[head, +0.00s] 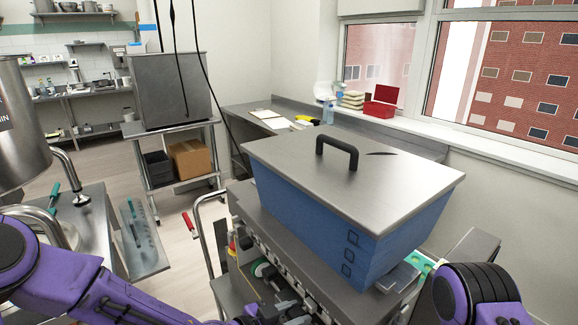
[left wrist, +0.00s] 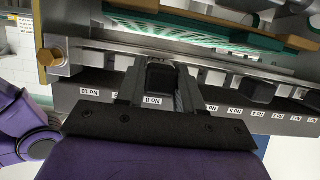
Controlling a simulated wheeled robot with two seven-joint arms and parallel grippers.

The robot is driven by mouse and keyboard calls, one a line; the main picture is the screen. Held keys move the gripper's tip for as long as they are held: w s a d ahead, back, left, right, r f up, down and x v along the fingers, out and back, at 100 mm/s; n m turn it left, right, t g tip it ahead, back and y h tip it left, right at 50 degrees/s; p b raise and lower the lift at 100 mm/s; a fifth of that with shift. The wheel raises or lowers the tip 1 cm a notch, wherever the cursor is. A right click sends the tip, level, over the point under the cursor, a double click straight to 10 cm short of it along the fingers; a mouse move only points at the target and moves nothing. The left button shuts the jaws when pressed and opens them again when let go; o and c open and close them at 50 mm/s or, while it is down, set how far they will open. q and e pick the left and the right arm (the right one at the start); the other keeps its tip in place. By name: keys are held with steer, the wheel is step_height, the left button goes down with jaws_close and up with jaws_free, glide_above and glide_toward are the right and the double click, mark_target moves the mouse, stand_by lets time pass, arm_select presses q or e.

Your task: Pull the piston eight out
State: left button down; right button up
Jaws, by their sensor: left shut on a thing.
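The depositor is a machine with a blue hopper (head: 320,215) under a steel lid. In the left wrist view a row of pistons runs along its steel bar, above an upside-down numbered label strip (left wrist: 222,109). My left gripper (left wrist: 158,70) is shut on the black block of piston eight (left wrist: 161,78), one finger on each side. The label reading No 8 sits right at the gripper. In the head view my left gripper (head: 268,312) is low at the bottom edge, by the machine's front. My right arm shows at lower right, but its gripper is out of view.
Another black piston block (left wrist: 258,90) stands further right along the row. A brass-coloured bolt (left wrist: 48,57) is at the left end of the bar. The black lid handle (head: 337,150) stands up on the hopper. A steel trolley (head: 172,130) stands behind to the left.

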arm_select(q)
steer(key=s+a+p, duration=0.1)
steer(key=s+a, duration=0.4)
steer(key=a, duration=0.1)
steer(key=shift+a, duration=0.3)
stand_by(0.6)
steer(key=shift+w, duration=0.1)
